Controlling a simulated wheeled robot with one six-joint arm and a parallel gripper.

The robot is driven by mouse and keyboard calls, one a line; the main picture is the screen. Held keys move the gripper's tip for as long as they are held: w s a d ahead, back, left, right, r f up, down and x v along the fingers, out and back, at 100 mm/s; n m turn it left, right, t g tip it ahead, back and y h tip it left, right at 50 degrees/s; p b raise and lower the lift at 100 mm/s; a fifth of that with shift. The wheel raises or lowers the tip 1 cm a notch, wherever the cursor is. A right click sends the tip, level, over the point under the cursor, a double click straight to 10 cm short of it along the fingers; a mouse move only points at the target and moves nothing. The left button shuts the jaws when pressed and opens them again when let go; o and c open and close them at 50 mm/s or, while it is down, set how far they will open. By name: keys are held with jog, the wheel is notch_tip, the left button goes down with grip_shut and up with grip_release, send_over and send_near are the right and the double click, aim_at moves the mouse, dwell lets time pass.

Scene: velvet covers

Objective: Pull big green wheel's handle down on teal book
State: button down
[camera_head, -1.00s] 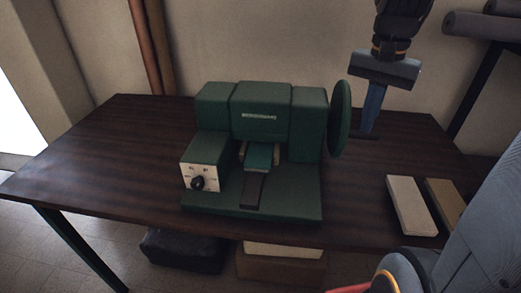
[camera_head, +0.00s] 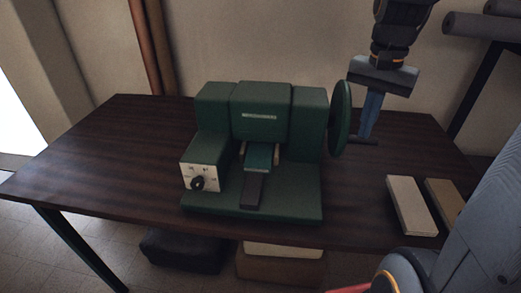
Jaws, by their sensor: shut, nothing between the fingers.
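The green machine (camera_head: 262,112) stands on the dark table, with a big green wheel (camera_head: 340,119) seen nearly edge-on at its right side. A dark rod-like handle (camera_head: 364,141) sticks out to the right from the wheel, low on its face. The teal book (camera_head: 259,156) lies in the opening at the machine's front, under the upper block. My gripper (camera_head: 367,135) points down to the right of the wheel. Its blue fingers are shut and empty, with the tips at the handle from above; whether they touch it I cannot tell.
A cream block (camera_head: 410,205) and a brown block (camera_head: 444,197) lie at the table's right. The table's left side is clear.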

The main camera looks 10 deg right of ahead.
jog(key=shift+w+f, duration=0.1)
jog(key=shift+f, duration=0.55)
jog(key=shift+w+f, duration=0.15)
jog(key=shift+f, duration=0.35)
jog(key=shift+w+d+f, duration=0.1)
jog(key=shift+w+f, duration=0.1)
jog(key=shift+f, duration=0.3)
jog(key=shift+r, duration=0.1)
notch_tip(320, 180, up, 12)
jog(key=p, duration=1.1)
